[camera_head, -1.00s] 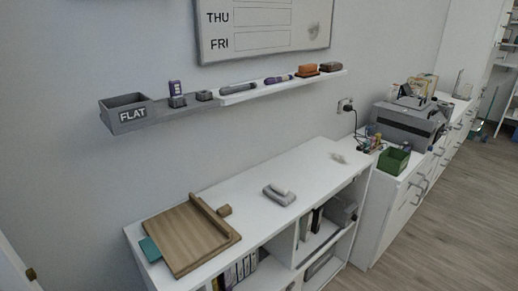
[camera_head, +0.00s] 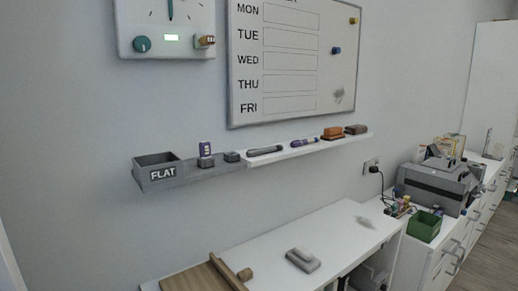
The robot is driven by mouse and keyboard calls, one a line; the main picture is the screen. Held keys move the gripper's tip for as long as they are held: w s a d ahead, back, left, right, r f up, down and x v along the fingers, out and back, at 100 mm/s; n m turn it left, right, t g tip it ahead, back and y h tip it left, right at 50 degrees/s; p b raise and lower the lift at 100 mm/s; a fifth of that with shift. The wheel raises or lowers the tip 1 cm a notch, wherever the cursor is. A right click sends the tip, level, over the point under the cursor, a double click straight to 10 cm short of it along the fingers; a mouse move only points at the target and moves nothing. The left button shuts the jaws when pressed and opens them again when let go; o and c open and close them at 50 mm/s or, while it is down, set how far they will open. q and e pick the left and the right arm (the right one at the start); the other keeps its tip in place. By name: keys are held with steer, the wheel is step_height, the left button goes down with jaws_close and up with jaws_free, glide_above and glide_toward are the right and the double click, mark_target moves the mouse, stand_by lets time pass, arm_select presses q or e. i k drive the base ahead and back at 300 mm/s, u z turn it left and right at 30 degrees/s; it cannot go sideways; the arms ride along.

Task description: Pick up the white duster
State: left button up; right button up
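A pale grey-white block with a whitish raised top (camera_head: 302,260), which may be the white duster, lies on the white desk top (camera_head: 345,222) near the bottom centre of the head view. Nothing touches it. An orange-brown block (camera_head: 333,133) and a dark brown block (camera_head: 356,129) sit at the right end of the wall shelf (camera_head: 290,153). Neither of my grippers is in view.
A grey box marked FLAT (camera_head: 157,168) is on the shelf's left end. A green bin (camera_head: 426,226) and grey printer (camera_head: 433,188) stand at right. A whiteboard (camera_head: 290,107) hangs above.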

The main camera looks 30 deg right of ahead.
mark_target(304, 260)
steer(key=k, duration=0.5)
steer(key=z, duration=1.75)
steer(key=i, duration=1)
steer(key=u, duration=0.55)
